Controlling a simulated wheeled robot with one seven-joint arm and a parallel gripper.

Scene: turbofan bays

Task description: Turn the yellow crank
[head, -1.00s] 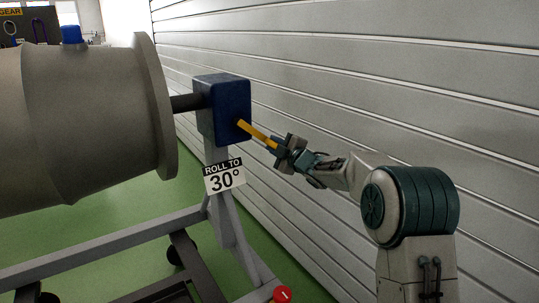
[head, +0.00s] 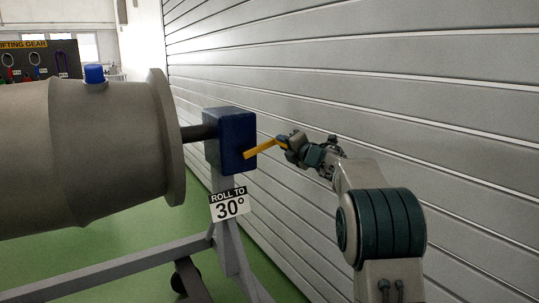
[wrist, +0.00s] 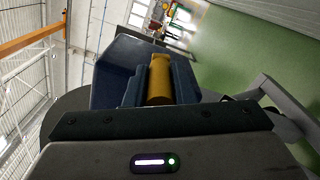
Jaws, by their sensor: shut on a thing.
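The yellow crank (head: 263,149) sticks out from the blue gearbox (head: 230,138) at the end of the grey engine casing's shaft. Its arm slopes up to the right toward my gripper (head: 284,142). My gripper is shut on the crank's outer end. In the wrist view the yellow crank (wrist: 160,78) lies between the fingers, with the blue gearbox (wrist: 116,62) behind. The crank's grip end is mostly hidden by the fingers.
A sign reading "ROLL TO 30°" (head: 229,205) hangs below the gearbox on the grey stand (head: 228,250). The large engine casing (head: 100,150) fills the left. A slatted grey wall (head: 400,80) runs close behind my arm. Green floor (head: 120,230) shows below.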

